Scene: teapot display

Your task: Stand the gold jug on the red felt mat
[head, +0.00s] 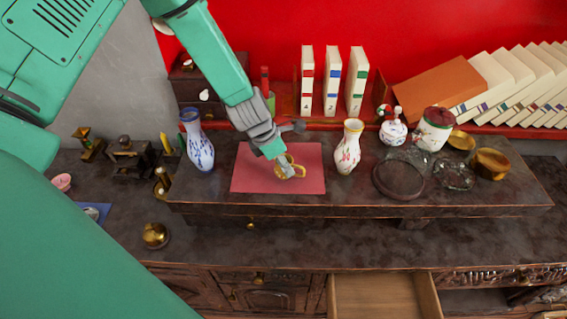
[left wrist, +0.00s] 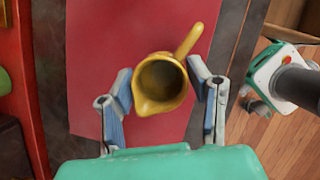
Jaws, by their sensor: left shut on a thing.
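The small gold jug (head: 295,173) is over the right part of the red felt mat (head: 252,178). My left gripper (head: 284,166) comes down from above and is shut on it. In the left wrist view the jug (left wrist: 160,84) sits between the two fingers of the gripper (left wrist: 161,88), its opening facing the camera and its handle pointing up and right. The mat (left wrist: 98,40) lies behind it. I cannot tell whether the jug's base touches the mat.
A blue-and-white vase (head: 198,140) stands left of the mat, a floral vase (head: 348,148) right of it. Glass dishes (head: 455,176), a red-topped jar (head: 433,130) and a gold cup (head: 490,164) stand farther right. Books (head: 332,80) line the back. A drawer (head: 385,296) is open below.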

